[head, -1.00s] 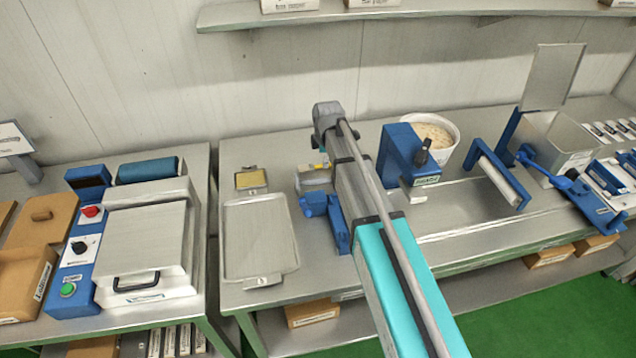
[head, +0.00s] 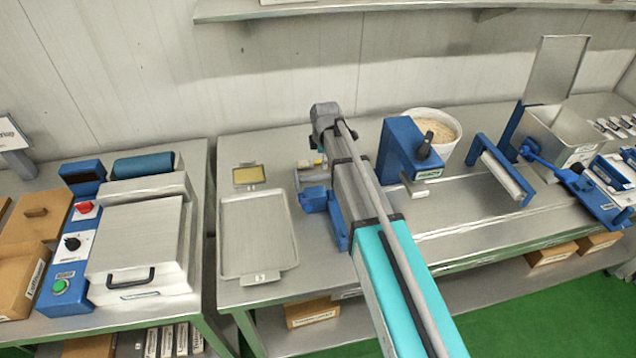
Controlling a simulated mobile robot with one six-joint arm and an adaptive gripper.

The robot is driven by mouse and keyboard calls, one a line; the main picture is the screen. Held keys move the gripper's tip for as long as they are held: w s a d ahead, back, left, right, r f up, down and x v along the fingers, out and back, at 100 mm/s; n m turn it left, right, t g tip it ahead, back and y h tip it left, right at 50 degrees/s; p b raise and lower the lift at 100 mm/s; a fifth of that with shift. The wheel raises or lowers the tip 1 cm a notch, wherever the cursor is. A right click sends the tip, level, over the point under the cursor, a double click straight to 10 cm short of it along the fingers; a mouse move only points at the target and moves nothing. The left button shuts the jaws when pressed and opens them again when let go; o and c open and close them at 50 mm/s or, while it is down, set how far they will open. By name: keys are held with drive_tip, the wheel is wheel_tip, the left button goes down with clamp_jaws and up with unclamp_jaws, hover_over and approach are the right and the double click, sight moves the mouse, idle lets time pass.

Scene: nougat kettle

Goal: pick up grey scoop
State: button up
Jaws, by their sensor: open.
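I cannot make out a grey scoop for sure. A small grey metal piece with yellow bits (head: 307,176) shows just left of my arm, partly hidden by it, on the middle table; I cannot tell if it is the scoop. My arm reaches from the bottom right up over this table and ends at a grey wrist joint near the back. My gripper is hidden behind the arm, so its fingers and anything near them do not show.
A blue fixture (head: 316,200) touches my arm's outline in the picture. A flat metal tray (head: 228,235) and a small yellow-filled dish (head: 249,176) lie left. A white tub (head: 452,150) and a blue machine (head: 395,150) stand right. A wall shelf (head: 380,12) runs above.

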sight(319, 175)
drive_tip(key=shift+w+a+f+b, duration=0.1)
drive_tip(key=shift+w+f+b, duration=0.05)
drive_tip(key=shift+f+b, duration=0.7)
drive_tip(key=shift+w+a+f+b, duration=0.1)
drive_tip(key=shift+w+f+b, duration=0.1)
drive_tip(key=shift+f+b, duration=0.6)
drive_tip(key=shift+w+f+b, duration=0.15)
drive_tip(key=shift+f+b, duration=0.55)
drive_tip(key=shift+f, duration=0.3)
drive_tip(key=shift+f, duration=0.1)
drive_tip(key=f+b, duration=0.1)
drive_tip(key=b, duration=0.1)
drive_tip(key=f+b, duration=0.1)
drive_tip(key=f, duration=0.1)
drive_tip(key=shift+a+f+b, duration=0.25)
drive_tip(key=shift+a+b, duration=0.1)
drive_tip(key=shift+a, duration=0.05)
drive_tip(key=shift+w+f+b, duration=0.25)
drive_tip(key=shift+f+b, duration=0.5)
clamp_jaws()
